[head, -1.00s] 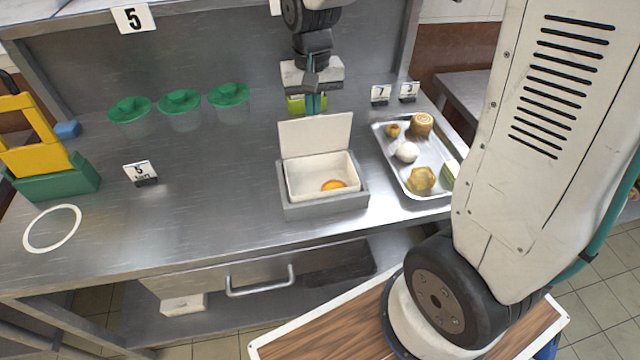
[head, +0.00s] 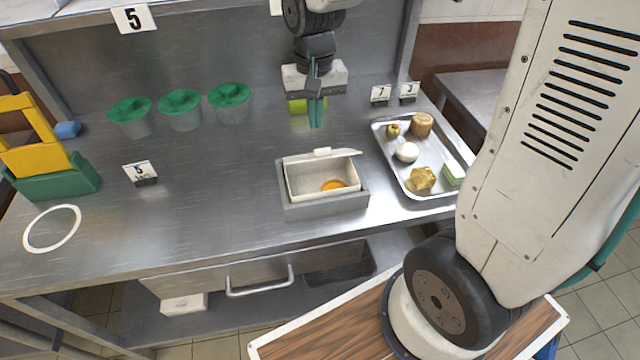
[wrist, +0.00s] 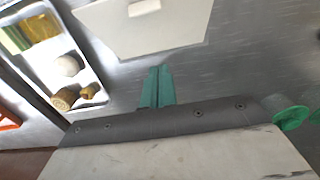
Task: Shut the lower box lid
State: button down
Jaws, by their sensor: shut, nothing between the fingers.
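A white box (head: 300,184) with an orange item (head: 333,185) inside sits in a grey holder (head: 325,208) on the steel counter. Its white lid (head: 345,154) is partly lowered, tilted over the back of the box and seen nearly edge-on, with a small handle (head: 322,152) on its outer face. The front of the box is still open to view. In the wrist view the lid (wrist: 140,30) shows its outer face. My gripper (head: 316,125) is shut and empty behind the box, its green fingers pointing down; it also shows in the wrist view (wrist: 157,70). I see a gap between fingertips and lid.
A metal tray (head: 415,188) with several food items stands right of the box. Green-lidded tubs (head: 180,112) stand at the back left. A yellow-green object (head: 298,105) is behind my gripper. A white item (head: 184,304) lies on the lower shelf.

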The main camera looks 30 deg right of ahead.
notch_tip(320, 180, up, 8)
dwell(0.7)
dwell(0.3)
jog(key=s+r+n, duration=0.1)
jog(key=s, duration=0.9)
jog(key=s+d+r+n+t, duration=0.1)
jog(key=s+n, duration=0.1)
jog(key=s, duration=0.9)
jog(key=shift+s+d+r, duration=0.15)
jog(key=shift+d+r, duration=0.1)
